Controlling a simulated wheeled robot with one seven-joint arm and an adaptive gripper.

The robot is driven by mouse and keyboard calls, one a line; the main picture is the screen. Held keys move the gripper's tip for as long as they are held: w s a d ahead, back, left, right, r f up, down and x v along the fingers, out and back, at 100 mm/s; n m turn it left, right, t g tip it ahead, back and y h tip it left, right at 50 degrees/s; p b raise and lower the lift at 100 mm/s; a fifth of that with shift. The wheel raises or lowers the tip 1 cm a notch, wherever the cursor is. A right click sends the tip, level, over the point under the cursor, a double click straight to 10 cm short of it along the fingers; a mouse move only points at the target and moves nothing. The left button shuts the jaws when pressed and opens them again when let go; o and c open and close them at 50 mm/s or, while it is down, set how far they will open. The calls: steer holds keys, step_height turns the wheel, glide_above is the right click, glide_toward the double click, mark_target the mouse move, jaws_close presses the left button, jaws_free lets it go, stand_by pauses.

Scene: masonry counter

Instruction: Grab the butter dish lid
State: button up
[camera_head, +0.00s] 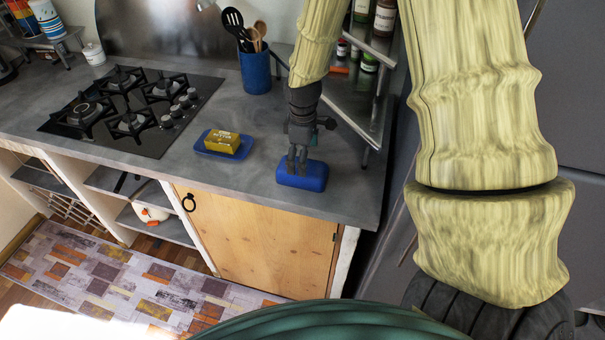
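The blue butter dish lid (314,178) sits on the grey counter near its front edge, right of the butter dish. My gripper (297,167) points down at the lid from above, with its fingertips at the lid's top. The fingers look close together, but whether they are closed on any part of the lid is too small to tell. The blue butter dish base (239,154) lies to the left, with a yellow block of butter (222,142) on it.
A black gas hob (130,110) is on the left of the counter. A blue utensil pot (256,73) stands behind the dish, and a metal shelf (350,113) with jars is close behind my gripper. The counter's front edge is near the lid.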

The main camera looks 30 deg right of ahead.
steer(key=shift+s+a+f+b, duration=0.15)
steer(key=shift+f+b, duration=0.75)
steer(key=shift+s+a+f+b, duration=0.1)
steer(key=shift+f+b, duration=1.55)
steer(key=shift+f, duration=0.1)
steer(key=c, duration=1.3)
